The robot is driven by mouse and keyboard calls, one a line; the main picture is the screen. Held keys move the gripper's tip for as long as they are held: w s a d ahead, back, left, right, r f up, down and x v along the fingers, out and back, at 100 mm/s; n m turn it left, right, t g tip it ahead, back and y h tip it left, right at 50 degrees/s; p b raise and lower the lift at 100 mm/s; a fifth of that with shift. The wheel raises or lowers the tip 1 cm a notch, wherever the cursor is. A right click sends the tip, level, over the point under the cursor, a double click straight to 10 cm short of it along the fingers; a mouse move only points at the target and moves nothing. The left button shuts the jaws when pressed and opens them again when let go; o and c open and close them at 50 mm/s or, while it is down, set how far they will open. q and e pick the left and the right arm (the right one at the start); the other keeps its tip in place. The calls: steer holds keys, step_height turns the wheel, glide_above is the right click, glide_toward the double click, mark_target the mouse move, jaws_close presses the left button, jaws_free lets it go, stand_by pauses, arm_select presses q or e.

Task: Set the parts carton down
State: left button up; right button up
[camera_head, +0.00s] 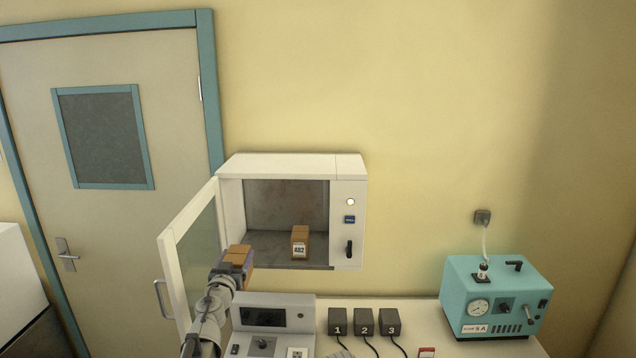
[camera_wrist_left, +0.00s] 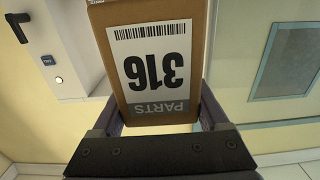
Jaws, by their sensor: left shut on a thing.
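The parts carton (camera_wrist_left: 155,62) is a brown box with a white label that reads 316 and PARTS, upside down in the left wrist view. In the head view the carton (camera_head: 240,252) is held up in front of the incubator's open doorway. My left gripper (camera_head: 236,266) is shut on it; the fingers (camera_wrist_left: 158,125) lie along its two sides in the wrist view. A second brown carton (camera_head: 300,242), labelled 482, stands inside the white incubator (camera_head: 290,168). My right gripper is not in view.
The incubator's glass door (camera_head: 190,255) stands open to the left, close to my left arm. Below are a grey control unit (camera_head: 272,302), several dark numbered blocks (camera_head: 364,322) and a teal machine (camera_head: 496,296). The incubator floor left of carton 482 looks clear.

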arm_select(q)
steer(key=f+b, duration=0.1)
steer(key=w+f+b, duration=0.1)
steer(key=f, duration=0.1)
step_height(320, 180, down, 15)
steer(key=b, duration=1.4)
steer(key=shift+s+r+b, duration=0.15)
steer(key=shift+b, duration=0.2)
steer(key=shift+d, duration=0.1)
